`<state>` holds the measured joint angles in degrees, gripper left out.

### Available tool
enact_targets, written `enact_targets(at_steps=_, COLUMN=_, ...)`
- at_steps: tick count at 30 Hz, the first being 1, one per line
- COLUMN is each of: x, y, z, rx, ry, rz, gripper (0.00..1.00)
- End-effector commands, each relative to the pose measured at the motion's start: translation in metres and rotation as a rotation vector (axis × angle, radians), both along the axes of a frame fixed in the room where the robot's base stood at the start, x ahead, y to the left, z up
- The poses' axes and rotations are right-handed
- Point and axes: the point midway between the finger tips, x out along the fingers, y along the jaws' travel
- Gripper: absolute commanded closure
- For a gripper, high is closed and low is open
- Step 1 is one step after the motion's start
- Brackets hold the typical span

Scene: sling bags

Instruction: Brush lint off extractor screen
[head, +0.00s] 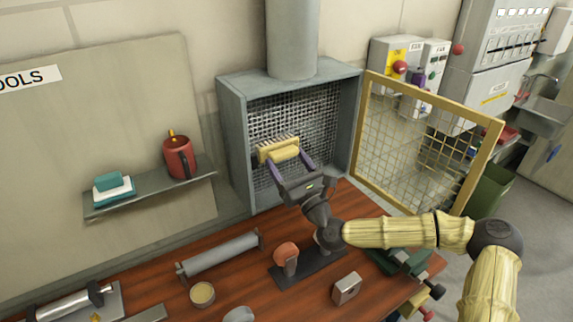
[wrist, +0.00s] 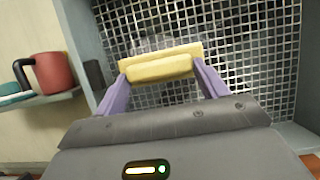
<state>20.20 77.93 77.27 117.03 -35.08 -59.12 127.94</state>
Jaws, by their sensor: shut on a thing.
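The extractor screen (head: 318,112) is a metal mesh inside an open grey box with a duct on top. It also fills the back of the wrist view (wrist: 230,50). Grey lint shows on the mesh just above the brush in the wrist view. My gripper (head: 287,163) is shut on a yellow brush (head: 278,150), with its purple fingers at the brush's two ends. The brush (wrist: 160,65) is held level in front of the mesh, bristles toward it. I cannot tell whether the bristles touch the mesh.
The box's yellow mesh door (head: 425,140) stands open to the right. A shelf (head: 150,193) at left holds a red mug (head: 178,157) and folded cloths (head: 113,187). The wooden bench (head: 235,285) below carries a grey roller (head: 220,254), a tin (head: 202,294) and a metal block (head: 346,288).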

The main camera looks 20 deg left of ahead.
Motion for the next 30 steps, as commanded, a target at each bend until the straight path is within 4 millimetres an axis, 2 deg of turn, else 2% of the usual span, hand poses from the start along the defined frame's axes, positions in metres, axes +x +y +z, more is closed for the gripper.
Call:
enact_targets(at_steps=11, x=0.021, y=-0.020, z=-0.002, rx=0.001, ry=0.001, rz=-0.005, gripper=0.46)
enact_targets(at_steps=23, x=0.023, y=-0.022, z=-0.001, rx=0.000, ry=0.001, rz=-0.002, gripper=0.46)
enact_targets(at_steps=30, x=0.036, y=-0.031, z=-0.002, rx=0.001, ry=0.001, rz=-0.005, gripper=0.46)
